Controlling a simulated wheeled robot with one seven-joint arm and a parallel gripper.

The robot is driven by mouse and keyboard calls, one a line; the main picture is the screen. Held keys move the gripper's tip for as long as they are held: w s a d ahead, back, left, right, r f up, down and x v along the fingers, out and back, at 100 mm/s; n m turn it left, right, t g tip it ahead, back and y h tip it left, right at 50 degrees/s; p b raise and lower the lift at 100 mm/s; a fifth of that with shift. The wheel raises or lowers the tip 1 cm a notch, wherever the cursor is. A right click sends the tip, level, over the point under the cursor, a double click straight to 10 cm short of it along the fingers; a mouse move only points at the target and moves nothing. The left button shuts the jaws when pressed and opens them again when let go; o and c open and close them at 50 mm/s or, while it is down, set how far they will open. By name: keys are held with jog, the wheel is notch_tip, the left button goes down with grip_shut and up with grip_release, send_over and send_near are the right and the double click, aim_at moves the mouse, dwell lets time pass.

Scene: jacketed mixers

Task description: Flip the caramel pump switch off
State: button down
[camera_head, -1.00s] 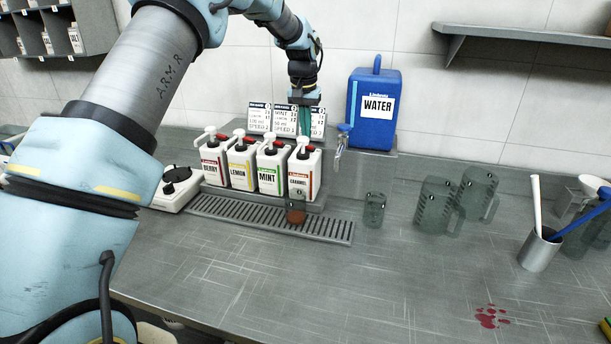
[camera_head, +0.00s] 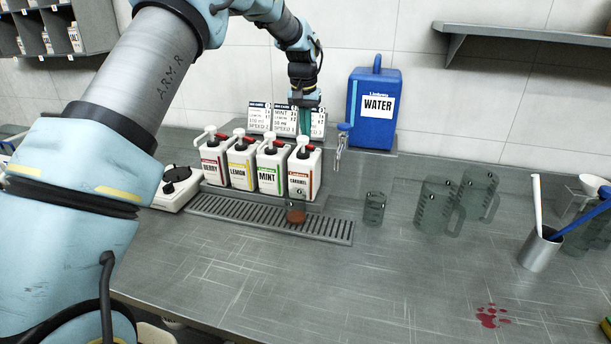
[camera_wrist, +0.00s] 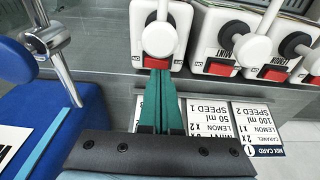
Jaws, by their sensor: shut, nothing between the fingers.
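The caramel pump bottle (camera_head: 300,178) is the rightmost of the white pump bottles, with a white pump head. In the wrist view the caramel pump (camera_wrist: 160,35) is at the top centre, and its red switch (camera_wrist: 157,62) shows on the side facing my gripper. My gripper (camera_wrist: 158,72) is shut and empty, its teal fingers together. The fingertips are at the red switch and appear to touch or nearly touch it. In the head view my gripper (camera_head: 306,130) is behind the caramel bottle, pointing down. The switch's exact tilt is hard to tell.
The mint (camera_head: 270,168), lemon (camera_head: 241,165) and berry (camera_head: 213,163) bottles stand left of caramel. The blue water tank (camera_head: 373,112) and its tap (camera_head: 341,145) are close on the right. Mix cards (camera_head: 259,116) stand behind. A glass with brown liquid (camera_head: 297,213) sits on the drip grate (camera_head: 250,217).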

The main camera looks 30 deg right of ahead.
jog(key=shift+f+b, duration=0.4)
jog(key=shift+f, duration=0.5)
dwell(0.3)
jog(key=shift+r, duration=0.1)
jog(key=shift+r+p, duration=2.65)
jog(key=shift+r, duration=0.8)
